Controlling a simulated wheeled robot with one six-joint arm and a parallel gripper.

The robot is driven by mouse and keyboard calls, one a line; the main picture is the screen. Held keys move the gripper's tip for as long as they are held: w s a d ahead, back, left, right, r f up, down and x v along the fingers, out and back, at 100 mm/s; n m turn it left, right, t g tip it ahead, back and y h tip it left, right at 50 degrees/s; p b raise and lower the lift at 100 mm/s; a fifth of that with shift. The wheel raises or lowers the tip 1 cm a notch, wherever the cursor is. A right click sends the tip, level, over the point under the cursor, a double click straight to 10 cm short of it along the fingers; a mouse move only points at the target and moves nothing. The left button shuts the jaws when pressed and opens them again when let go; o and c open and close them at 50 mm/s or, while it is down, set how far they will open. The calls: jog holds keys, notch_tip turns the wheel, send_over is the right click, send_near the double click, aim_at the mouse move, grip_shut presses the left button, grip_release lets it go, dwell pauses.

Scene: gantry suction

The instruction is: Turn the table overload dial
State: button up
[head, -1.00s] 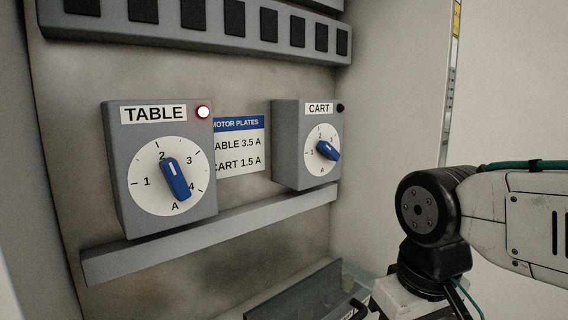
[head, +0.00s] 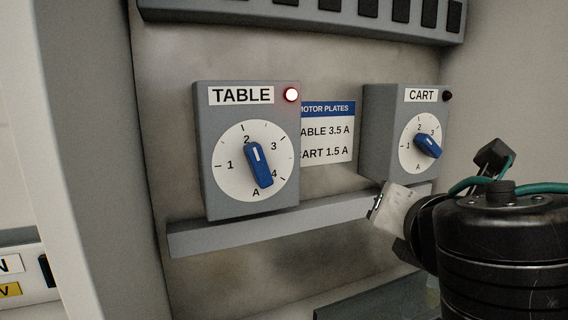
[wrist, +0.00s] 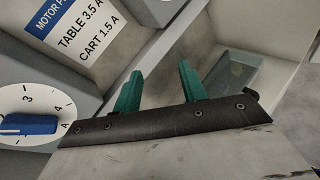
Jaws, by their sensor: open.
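The table overload dial (head: 254,160) is a white round face on a grey box labelled TABLE. Its blue knob (head: 262,175) has a white line at its upper end, pointing close to 2, slightly toward 3. In the wrist view the knob (wrist: 28,125) lies at the left edge, partly cut off. A motor plate sign (head: 327,133) reads TABLE 3.5 A and CART 1.5 A. My gripper (wrist: 161,67) is open and empty, its green fingers apart from the dial, to its right.
The CART box (head: 385,130) with its own blue-knobbed dial stands to the right, its lamp (head: 447,96) dark. A grey rail (head: 285,224) runs beneath both boxes. A row of dark switches is above. Cabinet side walls bound the space.

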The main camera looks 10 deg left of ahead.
aim_at(260, 164)
jog(key=s+a+r+n+y, duration=0.3)
jog(key=s+a+n+y, duration=0.15)
jog(key=a+n, duration=0.3)
jog(key=s+a+r+n+y, duration=0.3)
jog(key=a+n+y, duration=0.2)
jog(key=a+n, duration=0.25)
jog(key=shift+m+t, duration=0.3)
jog(key=shift+m, duration=0.1)
jog(key=x, duration=0.6)
jog(key=shift+a+f, duration=0.15)
jog(key=shift+x, duration=0.85)
grip_shut()
